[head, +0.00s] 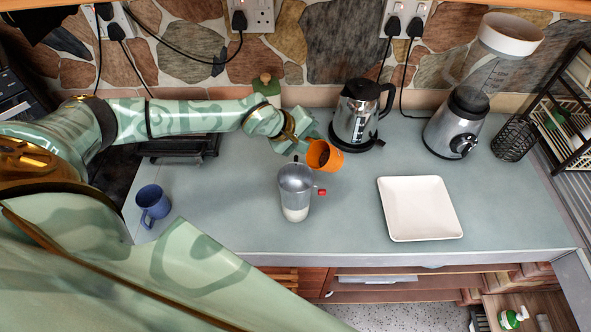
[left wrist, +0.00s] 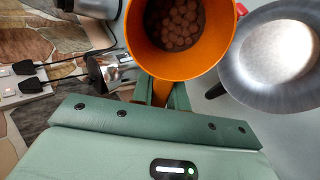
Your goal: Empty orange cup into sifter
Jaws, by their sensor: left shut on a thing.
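The orange cup (head: 335,161) is held by my left gripper (head: 303,142), which is shut on it, above the counter and just behind the sifter. In the head view the cup looks somewhat tilted. In the left wrist view the orange cup (left wrist: 172,72) has several brown round pieces in it. The metal sifter (head: 296,179), with a red knob at its right side, stands upright with a whitish lower part. Its open top (left wrist: 275,55) shows beside the cup in the left wrist view, with a pale round patch inside. My right gripper is not in view.
A kettle (head: 357,118) stands close behind the cup. A square white plate (head: 419,208) lies right of the sifter, a blue mug (head: 152,203) at the left. A blender (head: 456,125) and black wire holder (head: 513,136) stand at back right. The counter's front middle is clear.

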